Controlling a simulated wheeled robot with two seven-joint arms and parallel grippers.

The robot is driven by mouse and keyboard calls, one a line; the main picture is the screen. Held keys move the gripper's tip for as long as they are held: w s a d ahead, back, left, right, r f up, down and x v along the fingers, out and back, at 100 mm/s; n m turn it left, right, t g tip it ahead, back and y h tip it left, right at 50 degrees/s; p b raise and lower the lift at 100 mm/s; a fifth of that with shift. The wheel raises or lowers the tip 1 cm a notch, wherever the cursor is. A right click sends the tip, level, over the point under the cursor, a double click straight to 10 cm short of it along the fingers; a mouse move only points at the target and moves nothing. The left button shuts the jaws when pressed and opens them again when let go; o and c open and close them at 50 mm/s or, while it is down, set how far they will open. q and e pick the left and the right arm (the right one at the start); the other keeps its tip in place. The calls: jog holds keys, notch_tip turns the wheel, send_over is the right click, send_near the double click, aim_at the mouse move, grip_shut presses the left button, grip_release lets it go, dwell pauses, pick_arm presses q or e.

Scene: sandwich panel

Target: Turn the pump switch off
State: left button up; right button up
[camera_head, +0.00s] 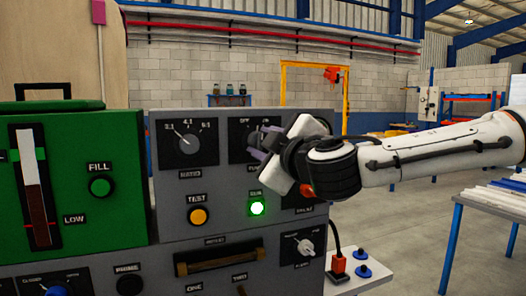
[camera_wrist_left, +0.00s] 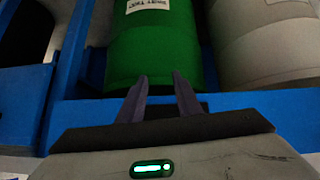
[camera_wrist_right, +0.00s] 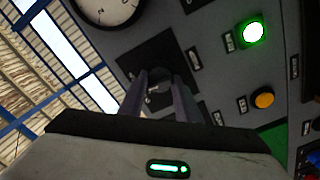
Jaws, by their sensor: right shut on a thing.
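A grey control panel (camera_head: 224,180) stands in front of me. At its top right is a dark switch plate (camera_head: 237,128) with small markings, partly hidden behind my right gripper (camera_head: 263,143). My right gripper is shut on the knob of this switch; in the right wrist view the knob (camera_wrist_right: 156,92) shows dimly between the fingers. The plate's lower label is covered in the head view, so I cannot read whether it says pump. A green lamp (camera_head: 257,208) below it is lit. My left gripper (camera_wrist_left: 156,82) is open and empty, seen only in the left wrist view.
A ratio dial (camera_head: 187,142) and an amber test button (camera_head: 198,216) are beside the switch. A green unit (camera_head: 83,195) stands to the left. A round gauge (camera_wrist_right: 105,8) shows in the right wrist view. My left gripper faces a green barrel (camera_wrist_left: 155,45).

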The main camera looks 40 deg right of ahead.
jog(key=shift+n+b, duration=0.7)
jog(key=shift+n, duration=2.9)
jog(key=shift+r, duration=0.1)
jog(key=o, duration=1.1)
jog(key=shift+c, duration=0.2)
jog(key=shift+s, duration=0.1)
jog(key=v, duration=1)
jog(key=shift+b, duration=0.45)
jog(key=shift+a, duration=0.1)
